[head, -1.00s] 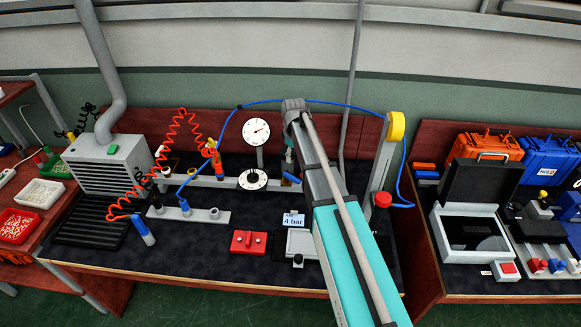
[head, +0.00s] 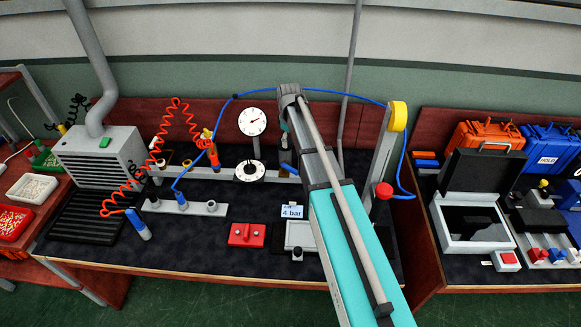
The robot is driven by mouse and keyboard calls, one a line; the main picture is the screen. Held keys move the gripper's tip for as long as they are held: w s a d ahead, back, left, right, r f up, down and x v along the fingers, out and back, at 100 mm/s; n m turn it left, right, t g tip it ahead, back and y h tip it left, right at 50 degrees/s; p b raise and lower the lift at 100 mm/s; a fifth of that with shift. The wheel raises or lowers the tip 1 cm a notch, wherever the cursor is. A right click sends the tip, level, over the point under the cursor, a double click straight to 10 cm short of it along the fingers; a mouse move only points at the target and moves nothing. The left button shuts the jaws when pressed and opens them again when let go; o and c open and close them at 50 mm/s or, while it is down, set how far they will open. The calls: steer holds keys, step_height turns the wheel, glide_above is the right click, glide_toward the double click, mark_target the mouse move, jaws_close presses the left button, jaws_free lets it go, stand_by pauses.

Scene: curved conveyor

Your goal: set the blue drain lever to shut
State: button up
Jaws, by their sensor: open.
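The blue drain lever looks to be the short blue handle (head: 289,168) at the right end of the grey manifold bar, just left of my arm; it stands at a slant. The bar (head: 225,174) carries a black-and-white dial (head: 249,171), with a round white gauge (head: 252,121) above it. My arm reaches up from the bottom right, and its far end is above and beside the lever. A small teal and dark part shows at its left edge. My gripper is hidden behind the arm, so its jaws and any contact with the lever cannot be seen.
A red coiled hose (head: 160,150) and a blue hose (head: 230,103) cross the bench. A "4 bar" sign (head: 292,212), a red block (head: 247,235) and a grey post with a yellow top (head: 398,116) stand near my arm.

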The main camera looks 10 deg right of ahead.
mark_target(290, 167)
steer(key=shift+f+b, duration=6.55)
steer(key=shift+f, duration=0.2)
jaws_close()
